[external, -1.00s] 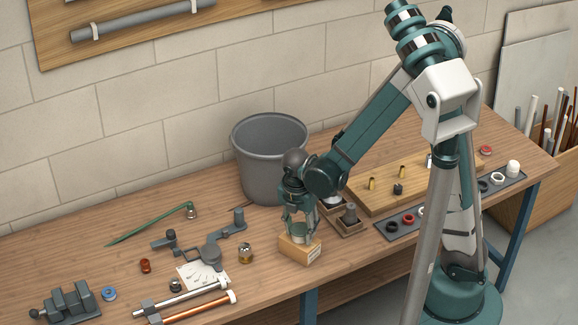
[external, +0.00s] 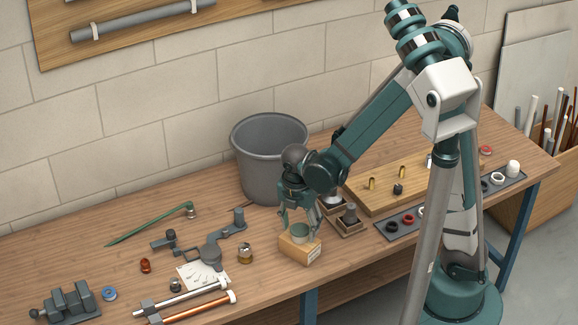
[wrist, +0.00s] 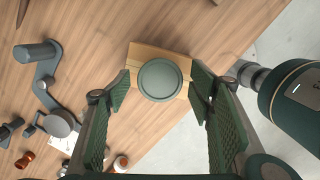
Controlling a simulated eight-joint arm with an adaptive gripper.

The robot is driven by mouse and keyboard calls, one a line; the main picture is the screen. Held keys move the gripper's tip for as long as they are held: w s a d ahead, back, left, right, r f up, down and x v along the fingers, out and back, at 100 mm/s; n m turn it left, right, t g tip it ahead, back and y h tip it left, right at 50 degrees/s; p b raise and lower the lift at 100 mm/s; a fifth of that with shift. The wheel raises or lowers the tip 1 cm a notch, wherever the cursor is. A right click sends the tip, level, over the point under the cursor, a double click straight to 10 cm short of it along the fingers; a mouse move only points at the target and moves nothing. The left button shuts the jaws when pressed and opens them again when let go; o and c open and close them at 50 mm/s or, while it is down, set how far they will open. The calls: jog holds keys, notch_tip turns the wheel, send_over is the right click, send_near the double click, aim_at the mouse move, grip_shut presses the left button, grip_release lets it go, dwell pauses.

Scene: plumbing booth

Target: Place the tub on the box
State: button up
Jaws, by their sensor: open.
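A small round grey-green tub (external: 300,232) sits upright on a light wooden box (external: 301,252) near the front edge of the bench. In the wrist view the tub (wrist: 160,79) rests on the box (wrist: 148,52), with wood showing around it. My gripper (external: 299,226) is just above the tub. In the wrist view its two fingers (wrist: 160,96) are spread wide, one on each side of the tub with gaps between. It holds nothing.
A large grey bucket (external: 268,160) stands close behind my gripper. Small wooden trays (external: 350,222) are to the right.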

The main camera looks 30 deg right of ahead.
aim_at(301, 230)
notch_tip(301, 230, up, 10)
jog(key=a, duration=0.1)
jog(key=shift+s+r+p, duration=0.25)
jog(key=shift+s+p, duration=0.1)
dwell(0.3)
dwell(0.7)
jog(key=s+d+r+m+t, duration=0.2)
jog(key=d+r+m, duration=0.3)
jog(key=d+m, duration=0.3)
jog(key=s+d+r+m+t, duration=0.2)
jog(key=s+d+r+m, duration=0.1)
jog(key=d+m, duration=0.5)
jog(key=s+d+r+m+t+y, duration=0.1)
jog(key=s+d+r+m+t, duration=0.1)
jog(key=d+r+m, duration=0.4)
jog(key=s+d+m, duration=0.1)
jog(key=d+m, duration=0.1)
jog(key=m, duration=0.1)
jog(key=shift+s+r, duration=0.15)
jog(key=shift+r, duration=0.15)
